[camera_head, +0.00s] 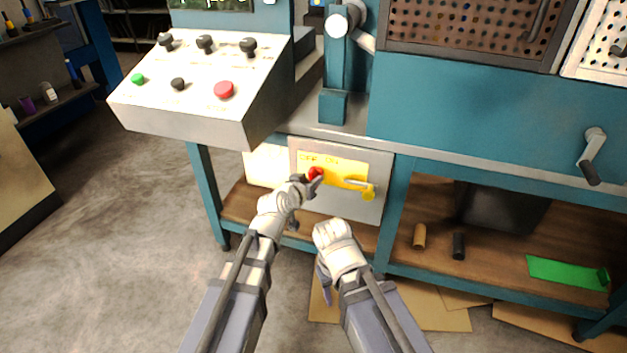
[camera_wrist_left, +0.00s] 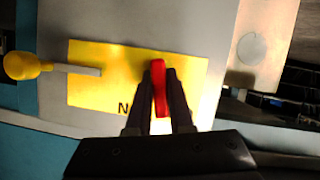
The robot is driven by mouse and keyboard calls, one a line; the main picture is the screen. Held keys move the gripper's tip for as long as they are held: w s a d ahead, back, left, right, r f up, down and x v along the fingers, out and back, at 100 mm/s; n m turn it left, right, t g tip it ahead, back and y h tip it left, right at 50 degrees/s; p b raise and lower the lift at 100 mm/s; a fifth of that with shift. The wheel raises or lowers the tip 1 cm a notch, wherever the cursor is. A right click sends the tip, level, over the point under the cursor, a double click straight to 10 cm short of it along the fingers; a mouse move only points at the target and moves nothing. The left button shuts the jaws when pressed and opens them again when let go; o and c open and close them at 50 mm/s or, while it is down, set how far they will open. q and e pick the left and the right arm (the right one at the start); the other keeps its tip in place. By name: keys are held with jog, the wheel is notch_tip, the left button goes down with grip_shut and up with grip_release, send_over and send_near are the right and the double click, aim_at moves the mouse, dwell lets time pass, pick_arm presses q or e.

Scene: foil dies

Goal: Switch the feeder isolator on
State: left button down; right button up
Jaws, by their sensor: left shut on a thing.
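The isolator panel, a grey box front (camera_head: 340,203) with a yellow plate (camera_head: 345,165), is low on the teal bench; its plate also shows in the left wrist view (camera_wrist_left: 100,92). A red handle (camera_head: 316,173) is on the plate, and in the left wrist view it stands upright (camera_wrist_left: 160,100) between my fingers. My left gripper (camera_head: 311,181) is shut on this red handle. A yellow-ended lever (camera_head: 368,191) is to its right, and it shows at left in the left wrist view (camera_wrist_left: 27,66). My right gripper (camera_head: 325,285) hangs below the panel, its fingers mostly hidden by the wrist.
A sloped control console (camera_head: 190,110) with knobs and buttons juts out above left. A teal upright (camera_head: 397,205) stands right of the panel. The lower shelf (camera_head: 440,260) holds two small cylinders and a green piece. Cardboard (camera_head: 440,310) lies on the floor. Open floor is at left.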

pick_arm(q)
jog(key=shift+m+y, duration=0.7)
jog(key=shift+m, duration=0.2)
pick_arm(e)
jog(key=shift+r, duration=0.1)
pick_arm(q)
jog(key=c, duration=0.8)
grip_release()
jog(key=p+v, duration=0.3)
jog(key=v, duration=0.4)
jog(key=shift+s, duration=0.45)
pick_arm(e)
jog(key=r, duration=0.1)
jog(key=s+r, duration=0.1)
jog(key=r, duration=0.1)
jog(key=shift+s+a, duration=0.15)
jog(key=shift+a, duration=0.25)
